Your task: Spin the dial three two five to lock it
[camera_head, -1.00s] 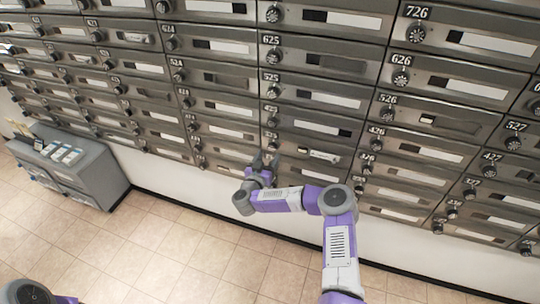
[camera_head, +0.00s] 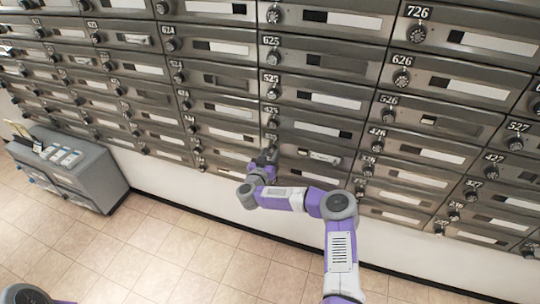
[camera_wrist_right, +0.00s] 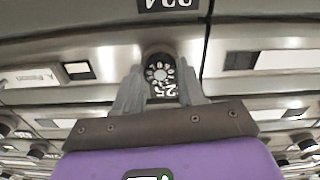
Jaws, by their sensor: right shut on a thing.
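My right gripper (camera_head: 266,157) is at the mailbox column below doors 625, 525 and 425, at the left edge of a door with a light label strip (camera_head: 322,157). In the head view it hides the dial there. In the right wrist view, the round dark dial (camera_wrist_right: 160,73) with a ring of pale marks sits between the two grey fingers of the same gripper (camera_wrist_right: 160,88). The fingers are shut on it from both sides. My left gripper is out of view.
Rows of grey mailboxes with dials fill the wall, including box 425 (camera_head: 310,124) just above. A grey cabinet (camera_head: 85,185) with cards on top stands at the left. The tiled floor (camera_head: 190,245) is clear.

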